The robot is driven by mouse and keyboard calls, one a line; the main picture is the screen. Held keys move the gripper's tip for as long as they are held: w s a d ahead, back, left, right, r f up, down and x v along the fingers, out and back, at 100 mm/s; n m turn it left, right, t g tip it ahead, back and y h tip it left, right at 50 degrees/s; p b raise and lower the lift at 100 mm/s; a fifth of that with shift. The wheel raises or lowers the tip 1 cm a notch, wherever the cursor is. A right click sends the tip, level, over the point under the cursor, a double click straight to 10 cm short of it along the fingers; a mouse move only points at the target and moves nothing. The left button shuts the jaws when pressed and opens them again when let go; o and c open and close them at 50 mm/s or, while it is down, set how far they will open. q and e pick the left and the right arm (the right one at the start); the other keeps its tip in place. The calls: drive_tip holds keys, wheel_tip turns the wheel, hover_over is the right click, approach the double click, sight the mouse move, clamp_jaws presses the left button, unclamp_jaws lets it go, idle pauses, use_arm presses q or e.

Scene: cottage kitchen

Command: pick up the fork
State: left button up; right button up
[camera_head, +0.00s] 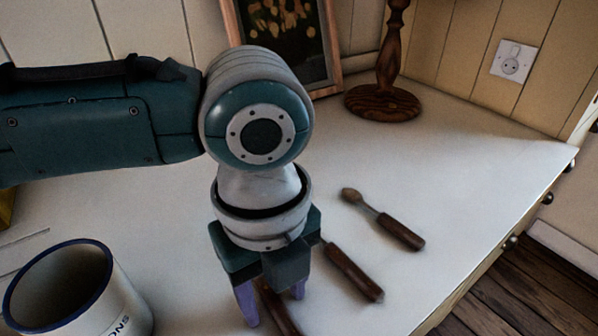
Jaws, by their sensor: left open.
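My left gripper (274,305) points down over the white counter, its two purple fingers apart. A wooden handle (278,311) shows between and just below the fingers; the rest of that utensil is hidden, and I cannot tell whether the fingers touch it. A second wooden handle (353,272) lies to the right of the gripper, its head hidden behind the gripper. A spoon (398,231) with a wooden handle lies farther right. I cannot tell which of the two part-hidden utensils is the fork. My right gripper is not in view.
A white mug-like container (111,308) with a blue rim stands at front left. A picture frame (332,55) and a turned wooden stand (383,102) are at the back. The counter (470,165) is clear at the right, up to its edge above drawers.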

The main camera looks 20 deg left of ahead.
use_arm(q)
drive_tip(key=shift+c, duration=0.3)
clamp_jaws()
drive_tip(key=shift+r, duration=0.1)
